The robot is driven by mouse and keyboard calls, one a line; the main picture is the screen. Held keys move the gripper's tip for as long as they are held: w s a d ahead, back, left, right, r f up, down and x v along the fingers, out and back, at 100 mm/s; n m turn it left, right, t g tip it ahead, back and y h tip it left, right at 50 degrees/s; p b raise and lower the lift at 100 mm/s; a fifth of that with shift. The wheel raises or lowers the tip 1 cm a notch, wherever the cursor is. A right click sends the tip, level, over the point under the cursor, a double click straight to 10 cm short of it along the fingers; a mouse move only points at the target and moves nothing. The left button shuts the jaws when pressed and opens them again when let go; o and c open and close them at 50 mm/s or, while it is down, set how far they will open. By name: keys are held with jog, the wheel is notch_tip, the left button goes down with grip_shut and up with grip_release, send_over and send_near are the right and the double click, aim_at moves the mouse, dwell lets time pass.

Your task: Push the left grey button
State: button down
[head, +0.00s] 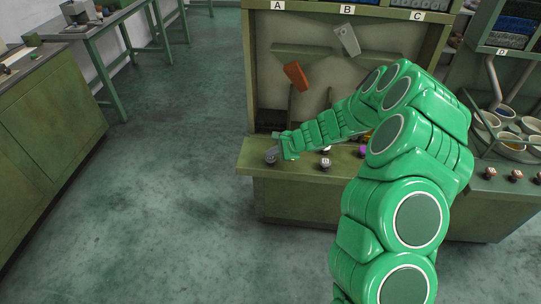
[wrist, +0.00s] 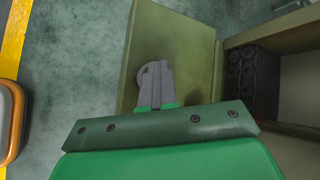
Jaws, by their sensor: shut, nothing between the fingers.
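The left grey button (head: 270,157) is at the left end of the machine's ledge (head: 252,169) in the head view. My gripper (head: 276,151) is shut and empty, with its fingertips right at this button. In the wrist view, my gripper's fingers (wrist: 155,72) lie over the round grey button (wrist: 143,72) and hide most of it, leaving its left edge visible. I cannot tell whether the fingertips touch the button or whether it is pressed down.
An orange-brown lever (head: 296,75) and a grey lever (head: 347,39) are in the machine behind. A green cabinet (head: 50,125) stands left. The floor (head: 165,170) between is clear.

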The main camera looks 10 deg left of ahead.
aim_at(272, 159)
jog(key=shift+r, duration=2.55)
jog(key=shift+s+r, duration=0.15)
jog(key=shift+r, duration=0.15)
jog(key=s+d+r+n+g+h, duration=0.1)
jog(key=s+d+r+n+g, duration=0.15)
jog(key=s+r+n, duration=1)
jog(key=s+d+r+h, duration=0.2)
jog(key=s+d, duration=0.5)
jog(key=s, duration=0.4)
jog(key=s+d+r+g+h, duration=0.1)
jog(key=s+d+r+h, duration=0.2)
jog(key=s+d, duration=0.4)
jog(key=s+d+r+g+h, duration=0.1)
jog(key=s+d, duration=0.6)
jog(key=s, duration=0.8)
notch_tip(272, 159, up, 3)
jog(key=shift+s+f+h, duration=0.2)
jog(key=shift+s+h, duration=0.1)
jog(key=shift+h, duration=0.5)
jog(key=shift+d, duration=0.1)
